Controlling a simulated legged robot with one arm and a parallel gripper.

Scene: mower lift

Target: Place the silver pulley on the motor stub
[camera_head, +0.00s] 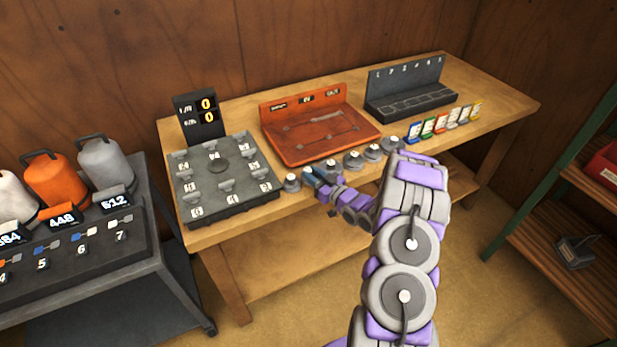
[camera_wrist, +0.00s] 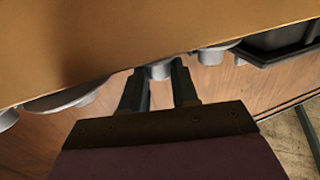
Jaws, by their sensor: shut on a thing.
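Several silver pulleys stand in a row along the workbench's front edge, one of them (camera_head: 353,159) in front of the orange-red tray (camera_head: 290,153). My gripper (camera_head: 309,176) is low at this edge, among the left end of the row. In the wrist view its two dark fingers (camera_wrist: 160,88) are shut on a small silver round piece (camera_wrist: 160,71), seen between the tips. Another silver piece (camera_head: 292,183) shows just left of the fingertips in the head view; I cannot tell whether it is the held one. I cannot pick out the motor stub for certain.
A dark numbered board (camera_head: 213,203) lies left of the tray, with a display reading zeros (camera_head: 200,116) behind it. A dark rack (camera_head: 405,92) and several coloured cards (camera_head: 428,127) are to the right. A cart (camera_head: 105,282) stands at left, shelving (camera_head: 555,220) at right.

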